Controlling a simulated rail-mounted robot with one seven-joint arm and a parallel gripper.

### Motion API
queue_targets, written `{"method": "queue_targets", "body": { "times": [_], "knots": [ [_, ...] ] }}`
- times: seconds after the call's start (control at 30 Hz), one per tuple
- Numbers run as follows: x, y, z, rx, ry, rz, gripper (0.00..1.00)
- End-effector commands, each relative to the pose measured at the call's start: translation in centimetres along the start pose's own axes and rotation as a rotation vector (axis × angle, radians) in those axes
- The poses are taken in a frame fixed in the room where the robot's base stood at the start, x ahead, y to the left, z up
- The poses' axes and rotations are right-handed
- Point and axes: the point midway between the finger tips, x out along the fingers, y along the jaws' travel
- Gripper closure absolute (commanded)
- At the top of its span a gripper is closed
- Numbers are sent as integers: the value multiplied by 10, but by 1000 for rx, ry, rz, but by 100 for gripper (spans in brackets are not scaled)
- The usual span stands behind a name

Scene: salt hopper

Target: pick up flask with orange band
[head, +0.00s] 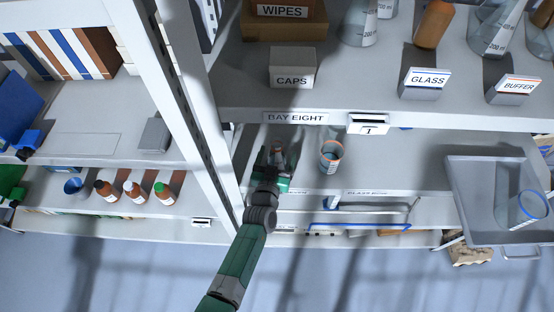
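My gripper (277,157) is at the left end of the middle shelf, under the BAY EIGHT label. A small greyish thing with an orange-brown tint (278,148) shows between its fingers. It may be the flask with the orange band, but the fingers hide most of it. I cannot tell whether they grip it. A clear glass vessel with an orange band at its rim (331,157) stands upright on the same shelf, to the right of my gripper and apart from it; it looks more like a beaker.
The upper shelf holds a CAPS box (292,68), a conical flask (361,25), an orange-brown bottle (434,24) and further glassware. A grey tray (468,222) at right holds a blue-rimmed beaker (522,209). A white upright (178,95) stands left of my arm.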

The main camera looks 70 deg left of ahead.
Motion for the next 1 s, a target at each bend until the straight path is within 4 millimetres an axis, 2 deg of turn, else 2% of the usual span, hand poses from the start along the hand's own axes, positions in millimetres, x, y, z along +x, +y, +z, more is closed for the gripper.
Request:
{"method": "queue_targets", "body": {
  "times": [0.2,0.47,0.7,0.77,1.0],
  "knots": [
    [1,0,0,1,-1,0,22],
    [1,0,0,1,-1,0,72],
    [0,0,-6,1,1,0,73],
    [0,1,-18,1,2,1,73],
    [-4,1,-79,1,1,2,73]
  ]
}}
